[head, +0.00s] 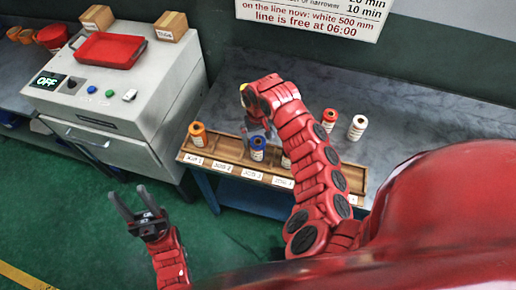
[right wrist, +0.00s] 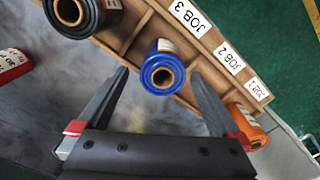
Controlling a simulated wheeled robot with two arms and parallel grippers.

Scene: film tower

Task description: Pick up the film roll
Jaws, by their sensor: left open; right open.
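Several film rolls stand at the workbench. A blue roll (head: 258,149) stands upright in the wooden rack (head: 224,158), behind the JOB 3 label. In the right wrist view the blue roll (right wrist: 163,72) shows its open core between my right gripper's fingertips (right wrist: 158,74). That gripper is open and empty; whether its fingers touch the roll I cannot tell. An orange roll (head: 197,135) stands at the rack's JOB 1 end. A dark roll (right wrist: 78,14) is on the blue roll's other side. My left gripper (head: 131,204) is open and empty over the green floor.
A red roll (head: 329,119) and a white roll (head: 357,128) stand on the grey bench top (head: 390,112) behind the rack. A machine (head: 140,112) with an OFF display and a red tray (head: 108,50) stands at left. My right arm hides part of the rack.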

